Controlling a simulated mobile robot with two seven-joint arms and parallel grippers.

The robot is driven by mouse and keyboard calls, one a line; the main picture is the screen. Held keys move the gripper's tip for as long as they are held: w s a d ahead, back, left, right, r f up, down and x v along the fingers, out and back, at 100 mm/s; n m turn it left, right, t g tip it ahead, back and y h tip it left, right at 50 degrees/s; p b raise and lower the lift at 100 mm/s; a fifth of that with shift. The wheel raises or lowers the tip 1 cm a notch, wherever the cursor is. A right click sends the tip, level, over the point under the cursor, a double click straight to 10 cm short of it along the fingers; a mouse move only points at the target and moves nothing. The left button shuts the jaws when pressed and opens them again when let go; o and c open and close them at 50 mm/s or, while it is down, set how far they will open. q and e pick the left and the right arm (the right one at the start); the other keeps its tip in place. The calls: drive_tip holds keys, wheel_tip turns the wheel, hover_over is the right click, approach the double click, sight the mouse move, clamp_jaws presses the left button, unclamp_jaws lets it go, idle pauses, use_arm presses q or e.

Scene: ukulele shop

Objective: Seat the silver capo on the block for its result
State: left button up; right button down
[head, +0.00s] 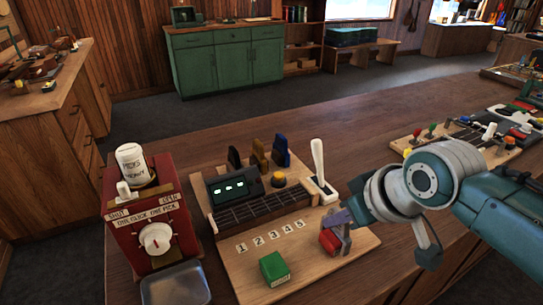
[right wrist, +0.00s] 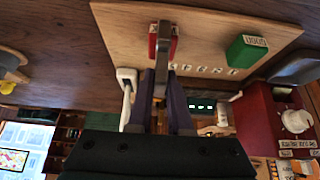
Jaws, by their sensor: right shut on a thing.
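My right gripper (head: 340,222) comes in from the right, over the right side of the pale wooden board (head: 310,272). Its purple fingers, seen in the right wrist view (right wrist: 162,95), are shut on a narrow silver-grey piece, seemingly the silver capo (right wrist: 162,62). The capo's far end overlaps a red block (right wrist: 152,40), which also shows in the head view (head: 328,242); I cannot tell if they touch. The wooden block with a dark fretted top (head: 262,211) lies left of the gripper, apart from it. My left gripper is not in view.
Black (head: 234,159), brown (head: 259,156) and blue (head: 281,150) capos stand behind the block. A display (head: 234,187) shows green marks. A white lever (head: 318,160) stands at right. A green box (head: 274,268) is at front, a red pick machine (head: 150,215) at left.

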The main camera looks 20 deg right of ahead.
drive_tip(key=shift+f+b, duration=0.3)
drive_tip(key=shift+f, duration=0.3)
idle(0.6)
drive_tip(key=c, duration=1.1)
unclamp_jaws()
drive_tip(key=shift+p+v, duration=0.75)
drive_tip(key=shift+p, duration=0.2)
drive_tip(key=p+v, duration=0.9)
drive_tip(key=p, duration=0.2)
drive_tip(key=shift+s+d+r+p, duration=0.1)
drive_tip(key=shift+r+p, duration=0.2)
drive_tip(key=shift+p, duration=0.05)
